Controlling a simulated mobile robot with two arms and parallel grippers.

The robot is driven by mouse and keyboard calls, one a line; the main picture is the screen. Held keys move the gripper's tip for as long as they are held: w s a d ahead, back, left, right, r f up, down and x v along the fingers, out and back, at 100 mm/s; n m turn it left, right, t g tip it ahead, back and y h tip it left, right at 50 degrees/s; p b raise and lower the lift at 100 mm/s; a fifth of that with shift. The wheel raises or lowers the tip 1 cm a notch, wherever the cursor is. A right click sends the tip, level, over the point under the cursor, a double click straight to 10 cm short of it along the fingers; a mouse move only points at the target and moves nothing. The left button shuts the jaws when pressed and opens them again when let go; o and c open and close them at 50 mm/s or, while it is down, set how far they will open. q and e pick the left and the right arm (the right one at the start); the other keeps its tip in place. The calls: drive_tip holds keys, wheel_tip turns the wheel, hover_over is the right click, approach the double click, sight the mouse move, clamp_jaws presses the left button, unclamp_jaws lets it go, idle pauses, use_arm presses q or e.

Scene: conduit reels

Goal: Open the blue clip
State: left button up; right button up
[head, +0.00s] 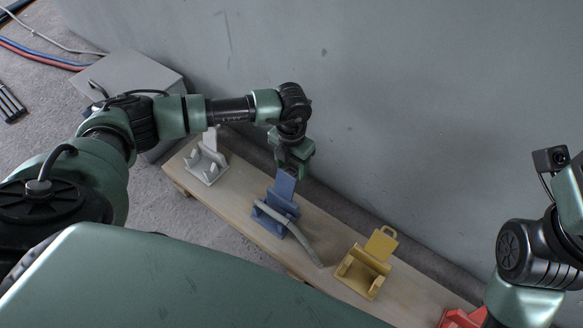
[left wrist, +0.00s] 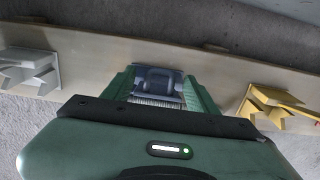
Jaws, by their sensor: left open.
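The blue clip (head: 278,208) stands on the wooden bench near the middle of the head view, its lid plate (head: 284,186) standing up. A grey conduit (head: 298,236) lies across it and runs down to the right. My left gripper (head: 290,170) is directly above the raised lid, jaws open. In the left wrist view, the blue clip (left wrist: 158,80) shows between the two green fingers; whether they touch it I cannot tell. My right arm is at the right edge of the head view, its gripper fingers out of sight.
On the wooden bench (head: 232,204) stand a white clip (head: 205,167) to the left and a yellow clip (head: 366,268) to the right, both with lids up. A red piece (head: 462,318) is partly hidden by my right arm. A grey wall (head: 400,120) rises close behind the bench.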

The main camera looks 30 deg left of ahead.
use_arm(q)
clamp_jaws()
idle(1.4)
